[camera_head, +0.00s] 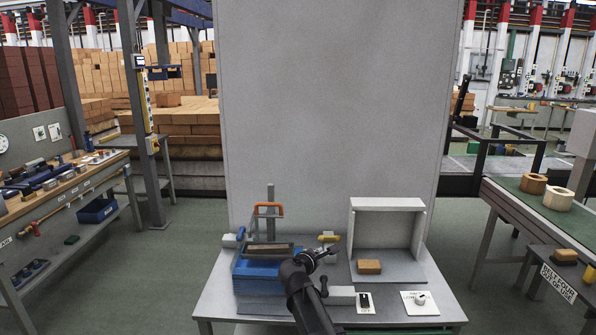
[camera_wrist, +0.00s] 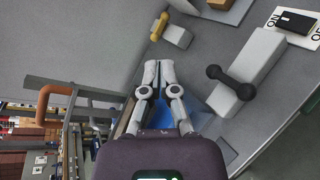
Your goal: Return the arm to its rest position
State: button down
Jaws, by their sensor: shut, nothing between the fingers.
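My gripper (camera_head: 331,251) is above the middle of the grey worktable (camera_head: 385,316), with my dark arm reaching up to it from the table's front edge. In the wrist view the two light fingers of my gripper (camera_wrist: 158,66) lie together, with nothing held between them. The blue fixture (camera_head: 258,270) with an orange handle (camera_head: 268,207) stands just left of my gripper. My arm hides part of the table and the fixture's right side.
A brick (camera_head: 369,267) sits in an open grey booth (camera_head: 408,262) on the right. A grey block (camera_wrist: 246,75) with a black handle, a yellow-topped clamp (camera_wrist: 161,25) and a switch plate (camera_head: 365,303) stand nearby. A tall grey panel (camera_head: 340,110) rises behind the table.

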jog(key=s+d+f+m+g, duration=0.7)
jog(key=s+d+f+m, duration=0.1)
jog(key=s+d+m, duration=0.35)
jog(key=s+f+m+g+y, duration=0.2)
jog(key=s+m+g+y, duration=0.1)
jog(key=s, duration=0.5)
jog(key=s+f+m+g+y, duration=0.2)
jog(key=s+m+g+y, duration=0.1)
jog(key=s+m, duration=0.3)
jog(key=s+p, duration=0.1)
jog(key=s, duration=0.1)
jog(key=shift+s+a+f+y, duration=0.15)
jog(key=shift+s+a+y, duration=0.15)
jog(key=shift+s+a, duration=0.1)
